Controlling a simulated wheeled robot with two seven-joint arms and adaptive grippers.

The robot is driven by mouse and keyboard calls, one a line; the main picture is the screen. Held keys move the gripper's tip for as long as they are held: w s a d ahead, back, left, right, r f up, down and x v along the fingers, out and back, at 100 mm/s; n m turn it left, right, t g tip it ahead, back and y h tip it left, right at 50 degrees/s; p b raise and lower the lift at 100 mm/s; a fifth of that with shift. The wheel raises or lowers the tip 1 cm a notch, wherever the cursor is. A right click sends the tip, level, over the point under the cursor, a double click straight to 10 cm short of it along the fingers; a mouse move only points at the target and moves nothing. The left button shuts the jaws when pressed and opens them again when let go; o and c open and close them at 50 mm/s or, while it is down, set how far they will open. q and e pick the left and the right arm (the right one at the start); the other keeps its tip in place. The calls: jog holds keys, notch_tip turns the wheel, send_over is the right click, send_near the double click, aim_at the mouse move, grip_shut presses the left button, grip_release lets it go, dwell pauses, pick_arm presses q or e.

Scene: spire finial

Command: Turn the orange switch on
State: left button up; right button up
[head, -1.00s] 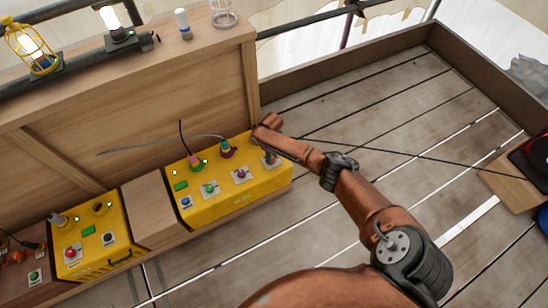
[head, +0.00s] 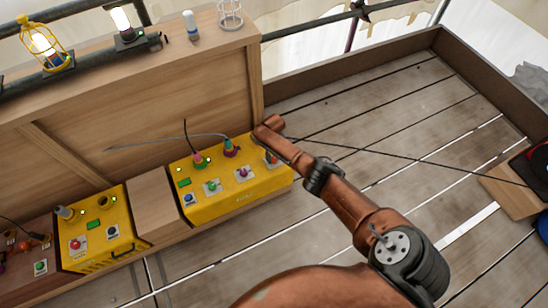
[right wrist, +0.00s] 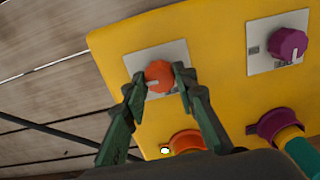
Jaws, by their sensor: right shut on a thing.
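The orange switch (right wrist: 159,76) is a round knob with a pale pointer line, on a light square plate on the yellow box (right wrist: 215,75). My right gripper (right wrist: 160,78) has its two dark green fingers shut on the knob, one on each side. In the head view the yellow box (head: 225,200) stands below the wooden panel, and my copper-coloured right arm comes over its right end. There the arm mostly hides the orange switch and the fingertips. My left gripper is not in view.
A purple knob (right wrist: 289,44) sits beside the orange one. An orange socket (right wrist: 187,141) and a purple socket with a teal plug (right wrist: 282,126) are close to the fingers. A second yellow box (head: 100,235) stands left. The plank floor on the right is mostly clear.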

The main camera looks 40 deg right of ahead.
dwell(0.3)
jog(key=o, duration=1.2)
jog(key=shift+c, duration=0.2)
jog(key=shift+r, duration=0.1)
notch_tip(320, 180, up, 12)
